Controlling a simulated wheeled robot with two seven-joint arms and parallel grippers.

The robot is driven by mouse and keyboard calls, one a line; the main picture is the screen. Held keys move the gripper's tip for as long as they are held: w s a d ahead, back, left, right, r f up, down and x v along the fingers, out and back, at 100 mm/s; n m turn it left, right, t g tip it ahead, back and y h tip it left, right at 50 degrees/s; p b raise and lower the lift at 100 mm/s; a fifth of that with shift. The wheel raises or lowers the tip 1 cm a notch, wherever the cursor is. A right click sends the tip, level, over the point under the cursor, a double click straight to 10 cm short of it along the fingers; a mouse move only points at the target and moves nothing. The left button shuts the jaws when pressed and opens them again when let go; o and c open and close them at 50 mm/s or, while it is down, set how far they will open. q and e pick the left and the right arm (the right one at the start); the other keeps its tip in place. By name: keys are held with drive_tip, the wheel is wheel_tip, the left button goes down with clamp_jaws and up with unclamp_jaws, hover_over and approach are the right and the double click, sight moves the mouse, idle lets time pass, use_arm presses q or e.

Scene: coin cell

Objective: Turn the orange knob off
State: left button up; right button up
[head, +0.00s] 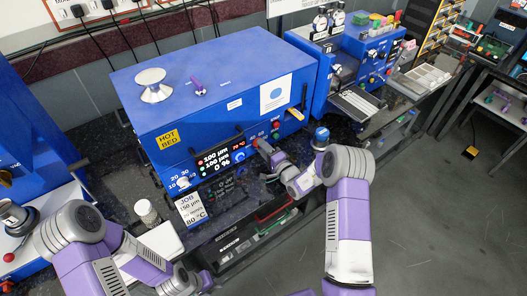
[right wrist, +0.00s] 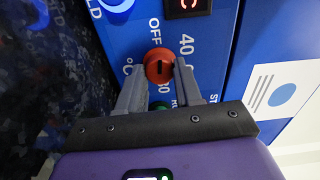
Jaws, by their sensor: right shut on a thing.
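The orange knob (right wrist: 159,66) sits on the blue front panel of the hot-bed machine (head: 215,85), beside printed OFF and 40 marks. My right gripper (right wrist: 158,78) has one finger on each side of the knob and is shut on it. In the head view my right gripper (head: 268,153) reaches the right part of the machine's front, and the fingers mostly hide the knob there. My left gripper (head: 205,281) is low near the bottom edge, away from the knob; its fingers are too small and hidden to tell open from shut.
A green button (right wrist: 161,105) lies just below the knob, partly between my fingers. A blue knob (head: 239,156) and a lit display (head: 216,158) are left of it. A white jar (head: 147,211) and a job card (head: 190,208) stand in front. Another blue machine (head: 345,60) stands at right.

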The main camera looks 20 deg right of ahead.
drive_tip(key=shift+n+b, duration=0.45)
drive_tip(key=shift+n, duration=0.35)
drive_tip(key=o, duration=1)
drive_tip(key=shift+o, duration=0.2)
drive_tip(key=v, duration=0.7)
drive_tip(key=shift+s+d+p, duration=0.1)
drive_tip(key=shift+s+p, duration=0.15)
drive_tip(key=shift+p, duration=0.15)
